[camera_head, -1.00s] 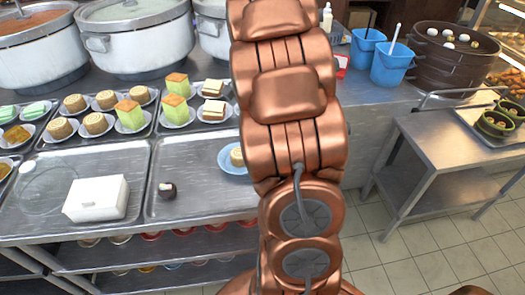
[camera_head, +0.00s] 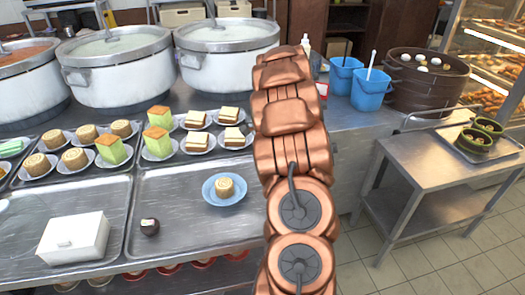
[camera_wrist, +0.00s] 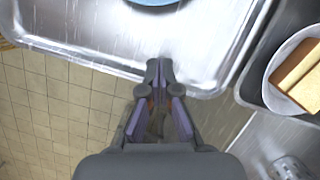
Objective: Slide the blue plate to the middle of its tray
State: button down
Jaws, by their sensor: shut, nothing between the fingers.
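The blue plate (camera_head: 211,197) lies on the right part of a metal tray (camera_head: 170,190) in the head view. It carries a round rolled cake (camera_head: 225,187). In the head view, my arm hides the gripper.
A white box (camera_head: 75,238) sits on the neighbouring tray at left. Several small plates of cakes stand behind the tray, near large pots (camera_head: 117,70). A steel side table (camera_head: 430,150) stands at right. The tray between ball and plate is bare.

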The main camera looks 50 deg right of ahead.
aim_at(248, 183)
jog(key=p+x, duration=0.1)
jog(key=x, duration=0.3)
jog(key=shift+a+f, duration=0.1)
jog(key=shift+f, duration=0.15)
jog(key=a, duration=0.1)
jog(key=w+a, duration=0.1)
jog(key=a, duration=0.1)
jog(key=shift+f+p, duration=0.2)
jog(key=shift+p, duration=0.2)
jog(key=shift+w+a, duration=0.15)
jog(key=shift+a, duration=0.3)
jog(key=shift+f, duration=0.1)
